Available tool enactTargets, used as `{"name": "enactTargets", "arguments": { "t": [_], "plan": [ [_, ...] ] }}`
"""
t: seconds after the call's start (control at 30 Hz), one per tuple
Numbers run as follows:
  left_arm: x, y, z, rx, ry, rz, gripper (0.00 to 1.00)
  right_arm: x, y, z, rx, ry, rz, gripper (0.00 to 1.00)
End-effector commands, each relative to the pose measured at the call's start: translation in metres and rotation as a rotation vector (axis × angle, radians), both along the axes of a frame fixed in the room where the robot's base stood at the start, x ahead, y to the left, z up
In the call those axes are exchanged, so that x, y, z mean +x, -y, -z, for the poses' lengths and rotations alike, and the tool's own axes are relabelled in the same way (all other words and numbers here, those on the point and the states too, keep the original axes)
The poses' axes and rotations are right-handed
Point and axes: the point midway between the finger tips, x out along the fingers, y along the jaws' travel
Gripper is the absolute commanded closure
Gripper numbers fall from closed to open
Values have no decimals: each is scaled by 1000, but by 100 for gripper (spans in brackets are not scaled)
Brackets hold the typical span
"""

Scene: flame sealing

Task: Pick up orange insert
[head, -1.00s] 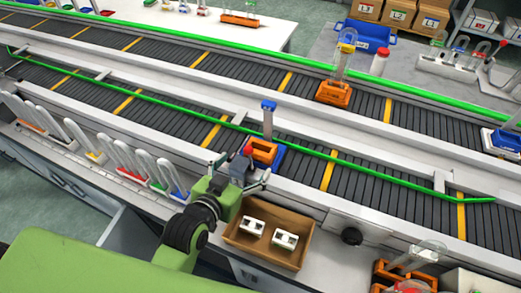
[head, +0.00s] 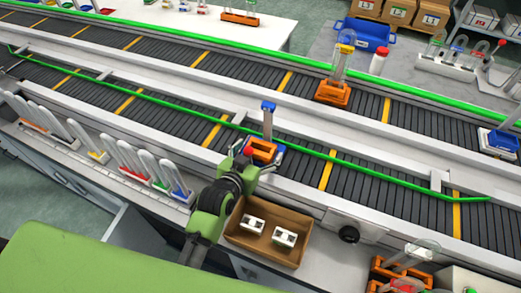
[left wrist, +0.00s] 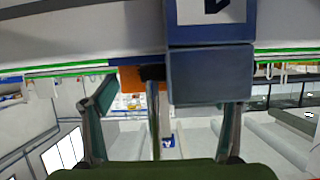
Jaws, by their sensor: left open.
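An orange insert (head: 263,149) sits on a blue base on the near conveyor, with an upright blue-capped post or tube (head: 268,118) at it. My left gripper (head: 248,163) is close in front of the insert and partly covers its lower left side. In the left wrist view my left gripper (left wrist: 165,108) has its two fingers spread, with nothing held between them. There a bit of orange (left wrist: 131,79) and a large blue-grey block (left wrist: 210,75) show just beyond the fingers. Contact cannot be told. My right gripper is not in view.
A cardboard box (head: 268,252) with two white pieces stands just right of my left arm. Racks of tubes (head: 130,160) line the ledge at the left. A green rail (head: 370,173) runs along the conveyor behind the insert. Another orange holder (head: 333,93) stands on the far conveyor.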

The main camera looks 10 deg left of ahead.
Motion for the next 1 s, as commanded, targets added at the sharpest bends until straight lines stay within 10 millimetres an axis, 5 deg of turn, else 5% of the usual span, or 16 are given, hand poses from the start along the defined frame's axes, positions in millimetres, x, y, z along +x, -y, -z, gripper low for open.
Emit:
{"name": "enactTargets", "arguments": {
  "t": [0.1, 0.3, 0.73, 1.0],
  "plan": [
    [0, 0, 0, 0, 0, 0, 19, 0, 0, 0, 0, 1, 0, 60],
    [0, 0, 0, 0, 0, 0, 65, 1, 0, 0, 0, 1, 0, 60],
    [0, 0, -7, 0, 3, 0, 65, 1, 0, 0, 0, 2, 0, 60],
    [1, 1, -45, 0, 7, 0, 65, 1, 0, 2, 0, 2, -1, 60]
  ]
}}
